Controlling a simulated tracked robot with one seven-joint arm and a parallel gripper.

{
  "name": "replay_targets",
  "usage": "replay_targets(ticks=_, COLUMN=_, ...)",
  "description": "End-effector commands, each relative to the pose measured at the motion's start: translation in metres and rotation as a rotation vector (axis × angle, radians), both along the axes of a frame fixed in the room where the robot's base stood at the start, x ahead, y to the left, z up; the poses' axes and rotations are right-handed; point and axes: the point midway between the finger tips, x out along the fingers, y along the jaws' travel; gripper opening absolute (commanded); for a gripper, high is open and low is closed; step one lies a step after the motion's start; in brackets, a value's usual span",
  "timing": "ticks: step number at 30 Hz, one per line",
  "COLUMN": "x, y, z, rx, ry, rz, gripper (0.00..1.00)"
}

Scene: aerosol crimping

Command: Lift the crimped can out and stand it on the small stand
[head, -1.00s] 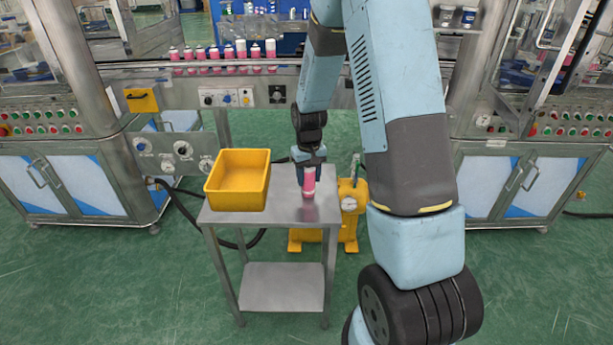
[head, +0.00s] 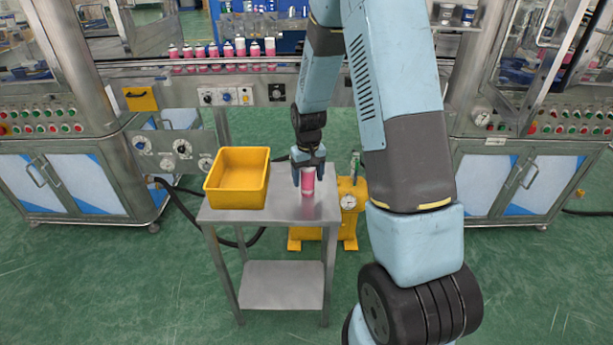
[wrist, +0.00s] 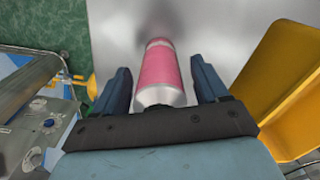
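A pink can (head: 308,183) with a silver top stands upright on the small steel stand (head: 285,212), right of its middle. My gripper (head: 308,177) is at the can from above, one finger on each side of it. In the wrist view the can (wrist: 161,75) lies between the two spread fingers (wrist: 162,88), with a visible gap on both sides. The gripper is open, and the can rests on the stand's top. The crimp on the can is too small to judge.
A yellow bin (head: 238,178) sits on the stand's left half, close to the can. A yellow machine with a gauge (head: 348,202) is behind the stand at right. A row of pink cans (head: 214,50) stands on the line at the back.

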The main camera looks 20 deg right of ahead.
Motion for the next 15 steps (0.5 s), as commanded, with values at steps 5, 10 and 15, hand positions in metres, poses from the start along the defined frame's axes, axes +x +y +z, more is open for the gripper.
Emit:
replay_targets(ticks=5, x=-0.002, y=0.000, z=-0.002, rx=0.000, ry=0.005, rz=0.000, gripper=0.77)
replay_targets(ticks=10, x=-0.002, y=0.000, z=0.001, rx=0.000, ry=0.005, rz=0.000, gripper=0.77)
replay_targets(ticks=15, x=0.000, y=0.000, z=0.020, rx=0.000, ry=0.000, rz=0.000, gripper=0.77)
